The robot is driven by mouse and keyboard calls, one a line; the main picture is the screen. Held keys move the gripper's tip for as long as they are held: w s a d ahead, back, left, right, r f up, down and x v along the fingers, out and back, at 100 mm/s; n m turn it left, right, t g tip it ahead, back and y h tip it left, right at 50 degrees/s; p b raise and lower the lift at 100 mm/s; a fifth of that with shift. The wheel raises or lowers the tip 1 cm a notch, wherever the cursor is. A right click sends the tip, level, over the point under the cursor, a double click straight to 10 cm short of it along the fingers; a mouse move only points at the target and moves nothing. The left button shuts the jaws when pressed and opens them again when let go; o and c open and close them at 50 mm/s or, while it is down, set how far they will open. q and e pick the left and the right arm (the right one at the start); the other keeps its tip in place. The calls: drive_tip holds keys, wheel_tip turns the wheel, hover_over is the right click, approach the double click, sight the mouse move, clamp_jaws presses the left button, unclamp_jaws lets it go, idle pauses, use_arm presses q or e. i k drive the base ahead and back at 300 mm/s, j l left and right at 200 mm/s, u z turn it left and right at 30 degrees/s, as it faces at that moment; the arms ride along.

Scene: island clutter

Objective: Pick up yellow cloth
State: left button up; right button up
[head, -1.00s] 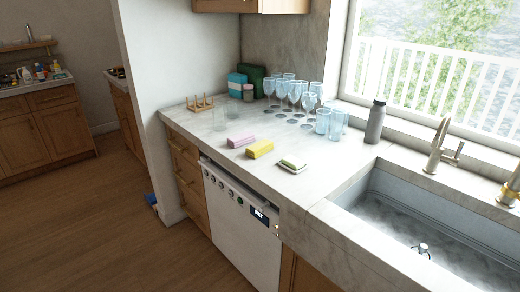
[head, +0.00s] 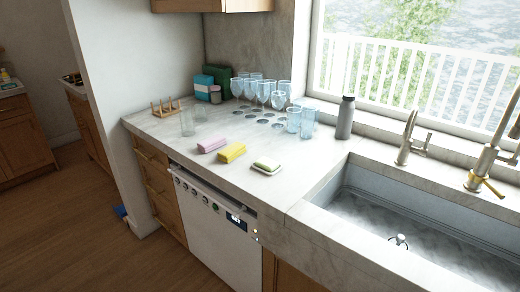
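A yellow folded cloth or sponge-like block (head: 232,152) lies on the pale marble counter (head: 190,165), near its front edge above the dishwasher. A pink block of similar shape (head: 212,145) lies just to its left. A small dish with a green and white piece on it (head: 266,167) sits to its right. Neither of my grippers shows in the head view.
Several wine glasses (head: 263,92) and tumblers (head: 293,120) stand behind the yellow piece. A grey bottle (head: 345,117), a sink (head: 400,215) and a faucet (head: 408,138) are to the right. A dishwasher (head: 222,225) is below; wooden floor (head: 60,220) lies open at left.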

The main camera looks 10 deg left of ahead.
sight(231, 153)
drive_tip(key=i+j+z, duration=0.15)
drive_tip(key=j, duration=0.15)
drive_tip(key=j+z, duration=0.15)
drive_tip(key=i+j+z, duration=0.1)
drive_tip(key=j, duration=0.35)
drive_tip(key=i+j, duration=0.15)
drive_tip(key=j, duration=0.3)
drive_tip(key=i+j+z, duration=0.15)
drive_tip(key=j, duration=0.75)
drive_tip(key=i+j+z, duration=0.1)
drive_tip(key=j, duration=0.35)
drive_tip(key=i, duration=0.05)
